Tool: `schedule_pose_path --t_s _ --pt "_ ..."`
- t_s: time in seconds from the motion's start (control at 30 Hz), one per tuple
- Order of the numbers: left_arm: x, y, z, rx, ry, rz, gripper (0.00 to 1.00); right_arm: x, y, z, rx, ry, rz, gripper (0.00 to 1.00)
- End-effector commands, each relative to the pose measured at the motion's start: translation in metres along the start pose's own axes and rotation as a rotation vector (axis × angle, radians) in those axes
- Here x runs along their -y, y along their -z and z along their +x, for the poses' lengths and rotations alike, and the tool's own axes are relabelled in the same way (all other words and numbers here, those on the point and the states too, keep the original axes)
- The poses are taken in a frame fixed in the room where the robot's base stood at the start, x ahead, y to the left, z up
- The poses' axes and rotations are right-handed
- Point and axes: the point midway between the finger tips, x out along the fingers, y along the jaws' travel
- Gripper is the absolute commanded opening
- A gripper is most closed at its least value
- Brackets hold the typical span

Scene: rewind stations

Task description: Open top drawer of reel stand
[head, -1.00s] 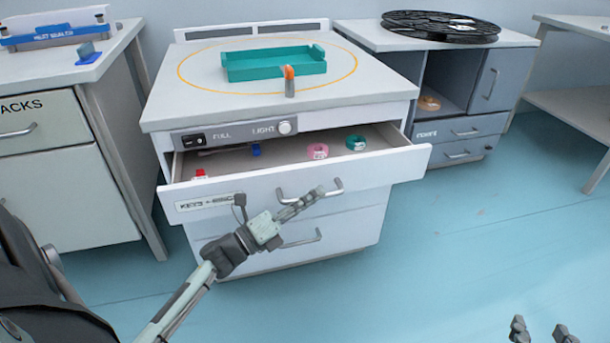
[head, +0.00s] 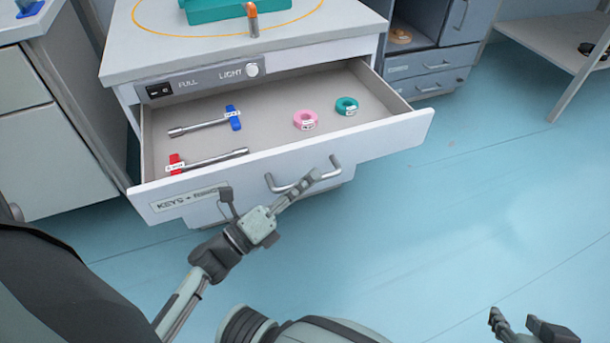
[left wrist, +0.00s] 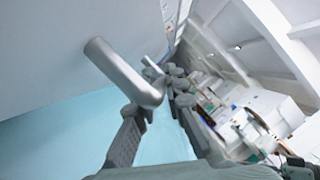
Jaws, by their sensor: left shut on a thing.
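The reel stand (head: 110,68) is a white cabinet. Its top drawer (head: 385,143), labelled "KEYS +" with further blurred text, is pulled well out. Inside lie a blue-ended key (head: 205,122), a red-ended key (head: 210,162), a pink ring (head: 305,120) and a teal ring (head: 346,106). My left gripper (head: 312,182) is shut on the drawer's bar handle (head: 335,163); the handle (left wrist: 122,70) also shows close up in the left wrist view. My right gripper (head: 515,322) is open and empty, low at the right, away from the stand.
A teal tray (head: 235,8) and an orange-topped object (head: 253,20) stand on the stand's top. A cabinet (head: 60,160) is at the left and a grey drawer unit (head: 435,60) at the back right. The blue floor (head: 480,190) on the right is clear.

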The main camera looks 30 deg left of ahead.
Motion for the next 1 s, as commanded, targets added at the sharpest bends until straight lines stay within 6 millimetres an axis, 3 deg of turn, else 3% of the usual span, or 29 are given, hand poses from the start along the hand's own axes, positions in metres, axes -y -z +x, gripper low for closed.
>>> schedule_pose_path --t_s 0.17,0.2,0.37,0.73,1.0 --pt "-0.001 0.000 -0.001 0.000 -0.001 -0.001 0.00 0.000 0.000 0.000 0.000 0.000 0.000 0.40" --pt "-0.001 0.000 -0.001 0.000 -0.001 -0.001 0.15 0.000 0.000 0.000 0.000 0.000 0.000 0.40" --pt "-0.001 0.000 0.000 0.000 -0.001 -0.001 0.33 0.000 0.000 0.000 0.000 0.000 0.000 0.40" --pt "-0.001 0.000 -0.007 0.000 -0.003 -0.002 0.33 0.000 0.001 0.000 -0.003 0.000 -0.001 0.40" --pt "-0.002 0.001 -0.059 -0.001 -0.006 -0.003 0.33 0.000 0.001 0.000 -0.002 0.000 0.000 0.40"
